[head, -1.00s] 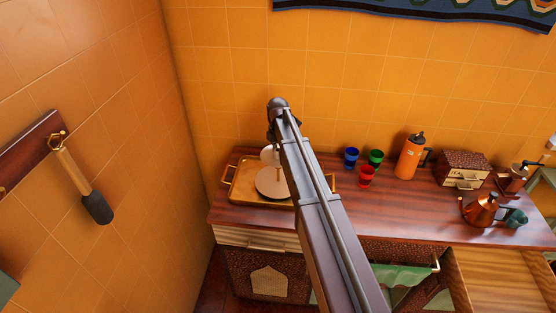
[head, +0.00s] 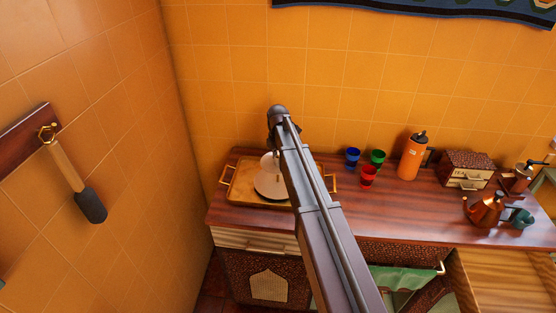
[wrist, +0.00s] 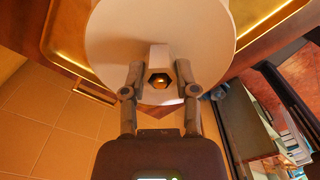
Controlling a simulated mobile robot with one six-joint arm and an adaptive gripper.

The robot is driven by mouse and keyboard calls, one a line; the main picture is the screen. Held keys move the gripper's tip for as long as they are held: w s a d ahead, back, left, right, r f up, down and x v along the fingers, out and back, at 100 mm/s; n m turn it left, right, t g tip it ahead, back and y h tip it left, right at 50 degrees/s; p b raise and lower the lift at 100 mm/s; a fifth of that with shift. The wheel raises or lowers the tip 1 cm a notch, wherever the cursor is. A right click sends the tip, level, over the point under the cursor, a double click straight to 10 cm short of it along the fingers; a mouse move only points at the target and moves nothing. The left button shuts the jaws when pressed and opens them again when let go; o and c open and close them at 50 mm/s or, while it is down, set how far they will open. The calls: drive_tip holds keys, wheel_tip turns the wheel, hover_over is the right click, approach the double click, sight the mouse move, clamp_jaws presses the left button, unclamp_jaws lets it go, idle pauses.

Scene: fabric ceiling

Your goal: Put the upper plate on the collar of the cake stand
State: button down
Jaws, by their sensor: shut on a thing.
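The white upper plate (head: 267,163) shows in the head view, partly behind my arm, above the larger white lower plate (head: 270,188) of the cake stand on the tray. In the wrist view the white disc of the upper plate (wrist: 115,40) fills the top middle. My gripper (wrist: 160,82) is shut on its pale raised hub, which has a dark hexagonal opening with a gold glint inside. The stand's collar is hidden, so I cannot tell whether the plate touches it. In the head view my gripper is hidden behind my arm.
The gold tray (head: 240,189) lies at the left end of the wooden counter (head: 420,207), near the side wall. Blue (head: 352,157), green (head: 377,157) and red (head: 368,177) cups, an orange flask (head: 411,158) and a copper kettle (head: 485,210) stand to the right.

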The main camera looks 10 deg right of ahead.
drive_tip(key=shift+f, duration=0.15)
drive_tip(key=shift+c, duration=1.9)
unclamp_jaws()
wheel_tip(320, 180, up, 12)
drive_tip(key=p, duration=1.2)
drive_tip(key=shift+r, duration=0.2)
drive_tip(key=shift+s, duration=0.1)
